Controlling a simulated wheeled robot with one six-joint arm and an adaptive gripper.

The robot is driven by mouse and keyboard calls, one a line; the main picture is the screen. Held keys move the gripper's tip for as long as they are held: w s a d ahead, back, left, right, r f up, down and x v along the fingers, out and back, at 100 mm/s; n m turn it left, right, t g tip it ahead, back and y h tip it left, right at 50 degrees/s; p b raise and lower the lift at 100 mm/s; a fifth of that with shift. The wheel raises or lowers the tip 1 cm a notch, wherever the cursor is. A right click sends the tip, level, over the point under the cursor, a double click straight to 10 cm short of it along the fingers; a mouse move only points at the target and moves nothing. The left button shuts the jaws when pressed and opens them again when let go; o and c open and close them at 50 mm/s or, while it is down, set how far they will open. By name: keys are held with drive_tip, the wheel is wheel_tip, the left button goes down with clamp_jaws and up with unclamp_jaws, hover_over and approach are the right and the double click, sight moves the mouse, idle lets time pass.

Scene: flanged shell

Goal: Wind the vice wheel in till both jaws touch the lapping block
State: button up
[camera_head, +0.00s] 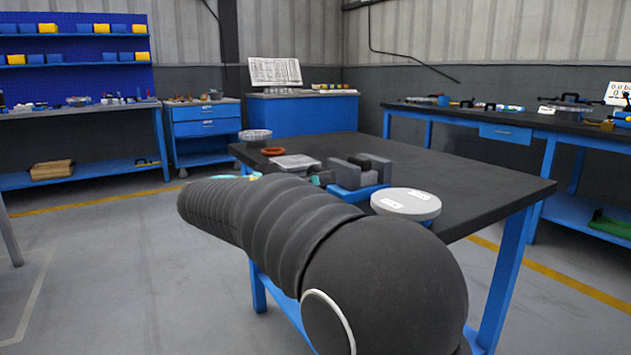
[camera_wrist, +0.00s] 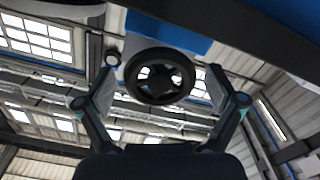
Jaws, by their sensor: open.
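The blue vice (camera_head: 357,192) stands on the dark bench top, with two grey jaws, one at the left (camera_head: 343,173) and one at the right (camera_head: 377,165). A dark shape sits between them; I cannot tell clearly whether it is the lapping block or whether the jaws touch it. In the wrist view the black vice wheel (camera_wrist: 160,95), with a round rim and hub, faces me below a blue part of the vice (camera_wrist: 165,32). My gripper (camera_wrist: 163,72) is open, with one finger on each side of the wheel and gaps showing. In the head view my arm mostly hides the gripper.
A grey flat plate (camera_head: 295,162), an orange ring (camera_head: 273,151) and a clear dish (camera_head: 255,136) lie at the bench's far left. The right part of the bench top (camera_head: 490,184) is clear.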

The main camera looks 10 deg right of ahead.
drive_tip(key=c, duration=1.1)
drive_tip(key=shift+c, duration=0.2)
drive_tip(key=n+p, duration=0.1)
drive_tip(key=n, duration=0.2)
drive_tip(key=shift+r+n+p, duration=0.1)
drive_tip(key=shift+n+p, duration=0.2)
drive_tip(key=shift+n, duration=0.1)
drive_tip(key=n+p, duration=0.2)
drive_tip(key=n, duration=0.2)
drive_tip(key=shift+n+p, duration=0.3)
drive_tip(key=shift+p, duration=0.1)
drive_tip(key=n+p, duration=0.3)
drive_tip(key=n, duration=0.1)
drive_tip(key=shift+n+p, duration=1.45)
drive_tip(key=shift+n, duration=0.15)
drive_tip(key=shift+f, duration=0.25)
